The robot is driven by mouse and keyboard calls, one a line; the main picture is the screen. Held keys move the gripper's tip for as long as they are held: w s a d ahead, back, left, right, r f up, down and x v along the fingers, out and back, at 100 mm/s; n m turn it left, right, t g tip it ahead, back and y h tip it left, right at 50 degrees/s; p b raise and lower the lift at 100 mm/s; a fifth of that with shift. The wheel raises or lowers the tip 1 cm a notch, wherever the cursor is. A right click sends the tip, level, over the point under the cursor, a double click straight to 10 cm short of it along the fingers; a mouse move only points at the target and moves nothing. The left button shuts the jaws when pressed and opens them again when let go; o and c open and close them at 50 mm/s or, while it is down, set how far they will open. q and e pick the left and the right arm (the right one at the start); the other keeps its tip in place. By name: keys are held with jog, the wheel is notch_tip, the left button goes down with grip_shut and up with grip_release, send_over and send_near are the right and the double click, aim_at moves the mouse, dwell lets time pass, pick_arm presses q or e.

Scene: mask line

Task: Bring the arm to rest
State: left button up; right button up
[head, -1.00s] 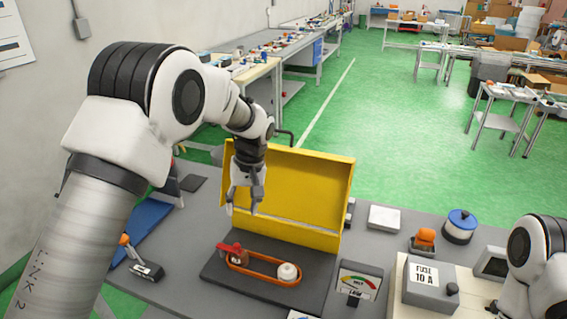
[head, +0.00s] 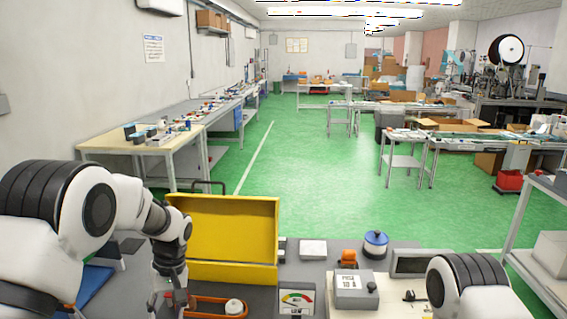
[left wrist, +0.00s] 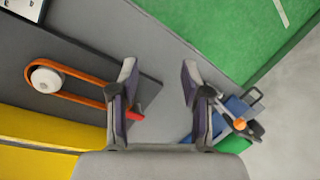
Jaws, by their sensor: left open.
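My left gripper (head: 168,302) is low at the left in the head view, beside the lower left corner of the yellow lid or guard (head: 222,238). In the left wrist view my left gripper (left wrist: 158,75) has its fingers wide apart with nothing between them. An orange belt loop (head: 218,302) with a white round wheel (head: 235,306) lies right of the gripper. The belt (left wrist: 75,68) also shows left of the fingers in the wrist view. Only a rounded part of my right arm shows at the lower right; its gripper is out of view.
A blue tool with an orange part (left wrist: 240,124) lies near the right finger. Green floor lies beyond.

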pick_arm(q)
jog(key=s+f+g+h, duration=0.1)
jog(key=s+f+g, duration=0.3)
jog(key=s+f, duration=1.75)
jog(key=s+d+f+m+t+h, duration=0.1)
jog(key=s+f+m+t, duration=0.15)
jog(key=s, duration=1.35)
jog(key=w+m+t, duration=0.1)
jog(key=w+t, duration=0.1)
jog(key=w+m+t, duration=0.1)
jog(key=w+m, duration=0.1)
jog(key=shift+w+a+f+t, duration=0.1)
jog(key=shift+w+f+t, duration=0.1)
jog(key=shift+w+t, duration=0.15)
pick_arm(e)
jog(key=shift+w, duration=0.15)
pick_arm(q)
jog(key=shift+s, duration=0.1)
